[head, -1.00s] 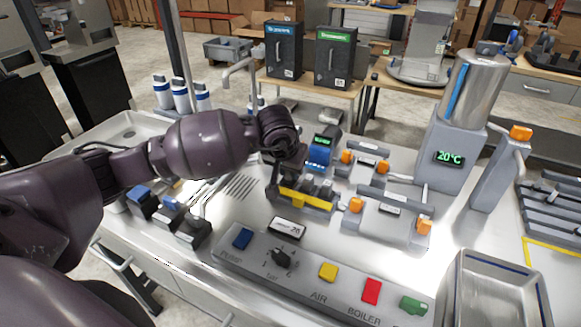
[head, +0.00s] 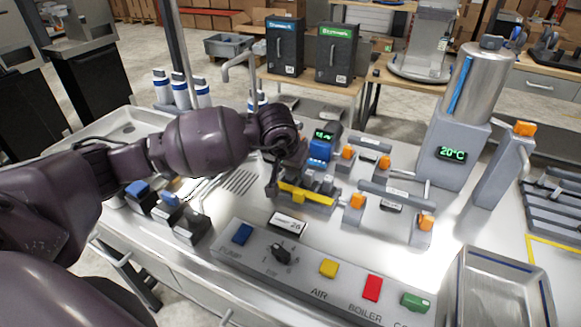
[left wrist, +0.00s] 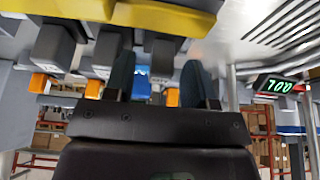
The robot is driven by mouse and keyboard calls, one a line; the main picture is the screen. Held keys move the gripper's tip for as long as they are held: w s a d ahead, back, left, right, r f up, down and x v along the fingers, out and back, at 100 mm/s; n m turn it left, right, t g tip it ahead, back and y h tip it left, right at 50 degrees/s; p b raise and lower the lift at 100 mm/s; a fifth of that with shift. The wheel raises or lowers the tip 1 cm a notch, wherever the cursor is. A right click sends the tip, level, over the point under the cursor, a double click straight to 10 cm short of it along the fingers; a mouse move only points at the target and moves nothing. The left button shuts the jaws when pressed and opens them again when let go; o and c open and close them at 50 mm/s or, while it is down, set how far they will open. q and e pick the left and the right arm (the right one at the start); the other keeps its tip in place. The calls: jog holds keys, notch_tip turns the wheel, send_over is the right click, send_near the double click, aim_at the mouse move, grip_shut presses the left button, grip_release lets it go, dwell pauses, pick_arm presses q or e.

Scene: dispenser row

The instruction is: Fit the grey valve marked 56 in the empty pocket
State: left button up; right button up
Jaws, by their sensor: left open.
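A low grey rack with a yellow bar (head: 307,196) stands mid-bench in the head view. Several small grey blocks (head: 318,183) sit behind the bar. My left gripper (head: 275,184) is at the rack's left end, pointing down and partly hidden by its own wrist. In the left wrist view the yellow bar crosses the top, with grey blocks (left wrist: 107,52) below it. The open fingers (left wrist: 158,78) spread either side of one grey block (left wrist: 161,53); contact cannot be told. No mark 56 is legible, and I cannot make out an empty pocket. My right gripper is not in view.
A control panel (head: 300,268) with coloured buttons lies in front of the rack. Orange-ended grey fittings (head: 388,203) stand close on its right. A blue device (head: 320,150) is behind. Three dark blocks (head: 190,229) are at left, and a metal tray (head: 500,262) is front right.

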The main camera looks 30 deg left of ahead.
pick_arm(q)
jog(key=v, duration=1)
jog(key=shift+r, duration=0.2)
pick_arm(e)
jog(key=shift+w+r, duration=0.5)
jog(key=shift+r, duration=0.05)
pick_arm(q)
jog(key=shift+s, duration=0.15)
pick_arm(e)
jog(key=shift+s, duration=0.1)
